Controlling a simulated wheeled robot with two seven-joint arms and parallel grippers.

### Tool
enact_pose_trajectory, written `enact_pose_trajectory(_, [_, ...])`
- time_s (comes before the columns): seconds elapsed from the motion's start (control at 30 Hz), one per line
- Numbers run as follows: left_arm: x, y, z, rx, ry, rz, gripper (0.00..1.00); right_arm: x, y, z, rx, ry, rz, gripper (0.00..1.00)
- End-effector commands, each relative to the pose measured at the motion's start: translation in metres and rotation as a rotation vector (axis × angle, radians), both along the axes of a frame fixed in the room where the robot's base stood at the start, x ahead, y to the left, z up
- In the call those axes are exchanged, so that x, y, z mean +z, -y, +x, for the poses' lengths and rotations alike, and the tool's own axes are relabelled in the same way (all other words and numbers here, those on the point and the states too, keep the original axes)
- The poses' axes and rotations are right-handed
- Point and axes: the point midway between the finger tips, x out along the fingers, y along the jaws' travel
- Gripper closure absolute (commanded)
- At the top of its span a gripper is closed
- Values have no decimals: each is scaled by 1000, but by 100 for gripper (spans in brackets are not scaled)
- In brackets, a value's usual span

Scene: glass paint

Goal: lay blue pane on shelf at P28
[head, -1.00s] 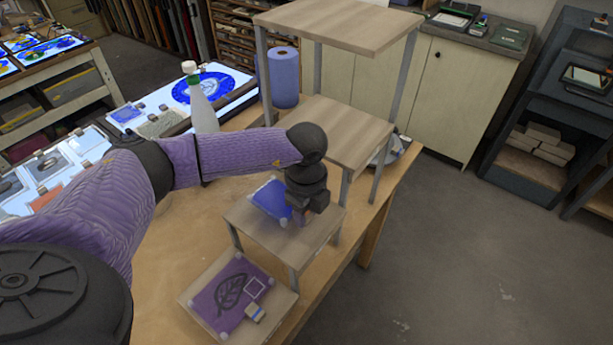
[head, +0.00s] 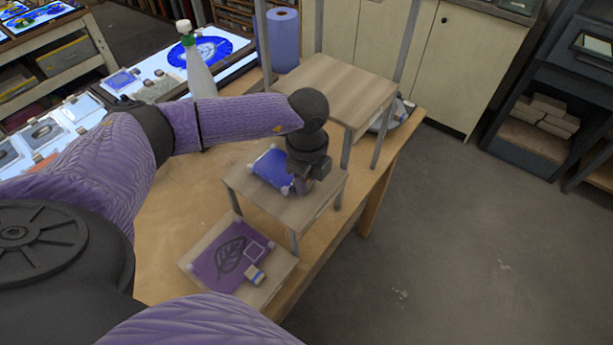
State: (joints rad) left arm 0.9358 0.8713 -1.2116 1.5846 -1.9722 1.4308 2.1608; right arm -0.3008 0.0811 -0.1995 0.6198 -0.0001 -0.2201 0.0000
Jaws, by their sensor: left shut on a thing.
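The blue pane (head: 271,168) lies at or just above the low wooden shelf (head: 286,213), in the middle of the stepped stand. It has pale corner pieces. My left gripper (head: 302,186) points down at the pane's right edge and is shut on it. The gripper's wrist hides part of that edge, and I cannot tell whether the pane rests fully on the board. No P28 label is readable. My right gripper is out of view; a purple sleeve shows at the bottom edge.
A lower board holds a purple leaf pane (head: 222,268) and a small block (head: 255,275). A higher shelf (head: 338,85) stands behind my wrist. A spray bottle (head: 199,72) and a blue paper roll (head: 278,40) stand at the back. Open floor lies right.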

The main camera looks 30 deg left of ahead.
Motion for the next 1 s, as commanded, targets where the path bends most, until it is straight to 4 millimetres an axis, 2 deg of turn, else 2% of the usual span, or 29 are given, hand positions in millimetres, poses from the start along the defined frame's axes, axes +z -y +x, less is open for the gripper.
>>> enact_pose_trajectory(0.47, [-2,2,0,0,0,0,100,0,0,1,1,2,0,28])
enact_pose_trajectory(0.5, [-1,2,0,0,0,0,59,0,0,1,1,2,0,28])
enact_pose_trajectory(0.67, [-2,2,0,0,0,0,25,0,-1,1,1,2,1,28])
enact_pose_trajectory(0.7, [-2,2,0,0,0,0,22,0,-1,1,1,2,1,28])
enact_pose_trajectory(1.0, [3,2,0,0,0,0,22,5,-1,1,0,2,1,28])
